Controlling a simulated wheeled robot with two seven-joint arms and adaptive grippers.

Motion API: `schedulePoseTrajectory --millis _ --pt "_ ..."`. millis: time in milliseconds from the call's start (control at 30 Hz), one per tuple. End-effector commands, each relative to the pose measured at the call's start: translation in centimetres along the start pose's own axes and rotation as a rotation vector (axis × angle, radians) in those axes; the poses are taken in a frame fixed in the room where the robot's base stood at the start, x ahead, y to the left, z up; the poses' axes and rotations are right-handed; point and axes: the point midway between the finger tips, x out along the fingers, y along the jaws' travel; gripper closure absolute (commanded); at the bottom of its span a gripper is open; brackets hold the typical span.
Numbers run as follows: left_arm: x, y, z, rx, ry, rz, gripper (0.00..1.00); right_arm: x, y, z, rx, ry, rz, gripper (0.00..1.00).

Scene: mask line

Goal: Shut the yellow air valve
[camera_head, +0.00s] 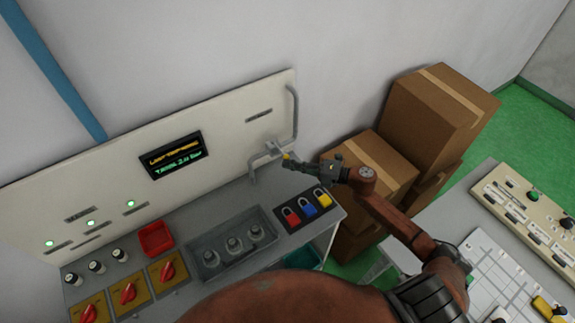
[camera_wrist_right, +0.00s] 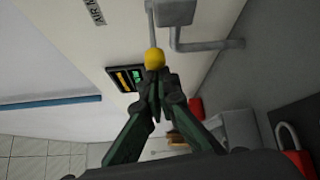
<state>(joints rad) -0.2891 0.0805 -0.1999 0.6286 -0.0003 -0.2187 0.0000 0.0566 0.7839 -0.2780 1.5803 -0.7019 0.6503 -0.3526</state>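The yellow-tipped air valve handle (camera_head: 287,156) sits on the grey pipe at the right end of the upright panel. In the right wrist view its yellow knob (camera_wrist_right: 154,60) is close up, with a grey valve body (camera_wrist_right: 174,12) above it. My right gripper (camera_head: 291,161) is at the knob, and its fingers (camera_wrist_right: 159,86) are drawn together. The fingertips lie just below the knob in the wrist view and overlap its lower edge; whether they touch it cannot be told. The knob is not seen between the fingers. My left gripper is out of view.
The grey pipe (camera_head: 295,110) bends along the panel (camera_head: 225,130), which carries a display (camera_head: 173,155). On the bench below are red, blue and yellow padlocks (camera_head: 308,206), a red bin (camera_head: 156,239) and red rotary switches (camera_head: 128,293). Cardboard boxes (camera_head: 435,115) stand right of the bench.

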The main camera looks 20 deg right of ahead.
Motion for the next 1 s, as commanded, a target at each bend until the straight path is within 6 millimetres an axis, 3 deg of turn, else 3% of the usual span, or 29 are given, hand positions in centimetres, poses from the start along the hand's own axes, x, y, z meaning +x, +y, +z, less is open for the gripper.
schedulePoseTrajectory --millis 33,300,533,667,800,833,1000 --pt "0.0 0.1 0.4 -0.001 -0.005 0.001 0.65 -0.3 -0.1 0.8 0.0 -0.016 -0.004 1.0" --pt "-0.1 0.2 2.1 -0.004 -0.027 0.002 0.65 -0.5 -0.1 1.0 0.0 -0.022 -0.006 1.0" --pt "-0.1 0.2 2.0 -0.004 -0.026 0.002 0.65 -0.4 -0.1 0.8 0.001 -0.022 -0.006 1.0" --pt "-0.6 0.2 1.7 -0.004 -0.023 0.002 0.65 0.1 0.0 -0.4 0.002 -0.016 -0.004 1.0" --pt "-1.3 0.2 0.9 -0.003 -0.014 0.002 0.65 1.6 0.2 -3.1 0.001 0.004 -0.001 1.0" --pt "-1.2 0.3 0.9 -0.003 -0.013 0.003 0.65 1.5 0.2 -3.4 -0.001 0.004 -0.001 1.0" --pt "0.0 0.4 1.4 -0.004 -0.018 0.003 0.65 -2.9 -0.6 -2.3 -0.003 0.003 -0.006 1.0"
